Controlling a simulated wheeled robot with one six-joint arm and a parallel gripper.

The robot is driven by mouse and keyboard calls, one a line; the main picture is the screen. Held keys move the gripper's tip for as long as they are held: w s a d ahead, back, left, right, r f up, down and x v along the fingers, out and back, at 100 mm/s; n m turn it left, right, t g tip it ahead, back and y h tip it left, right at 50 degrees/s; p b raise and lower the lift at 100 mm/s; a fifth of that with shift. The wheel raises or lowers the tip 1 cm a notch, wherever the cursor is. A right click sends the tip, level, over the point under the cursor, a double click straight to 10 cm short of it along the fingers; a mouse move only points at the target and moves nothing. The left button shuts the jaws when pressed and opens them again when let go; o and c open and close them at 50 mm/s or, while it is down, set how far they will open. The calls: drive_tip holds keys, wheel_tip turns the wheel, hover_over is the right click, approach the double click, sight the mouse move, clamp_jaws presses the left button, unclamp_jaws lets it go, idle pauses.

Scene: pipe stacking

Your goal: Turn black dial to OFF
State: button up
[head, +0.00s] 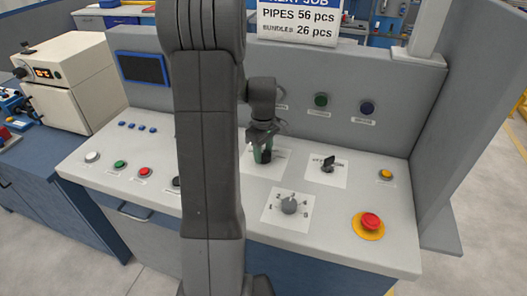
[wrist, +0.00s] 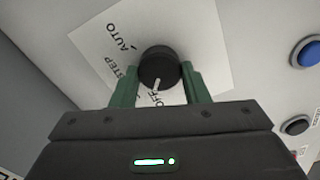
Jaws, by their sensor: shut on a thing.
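The black dial (wrist: 159,66) sits on a white label (wrist: 105,48) printed AUTO, STEP and OFF. Its light pointer mark faces down in the wrist view, toward the OFF print, which is partly covered. My gripper (wrist: 160,80) has its two green fingers on either side of the dial, shut on it. In the head view my gripper (head: 262,152) points down at the panel and hides most of the dial there.
A black switch (head: 328,164) on a white label stands to the right. A grey numbered knob (head: 289,206) lies nearer, and a red emergency button (head: 370,221) sits at front right. The upright back panel (head: 290,65) rises behind.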

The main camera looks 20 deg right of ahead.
sight(263, 154)
drive_tip(key=shift+n, duration=1)
drive_tip(key=o, duration=1)
drive_tip(key=shift+r, duration=0.15)
wheel_tip(263, 154, up, 14)
drive_tip(key=shift+f+b, duration=0.2)
drive_tip(key=shift+b, duration=0.1)
wheel_tip(263, 154, down, 14)
drive_tip(key=shift+r, duration=0.1)
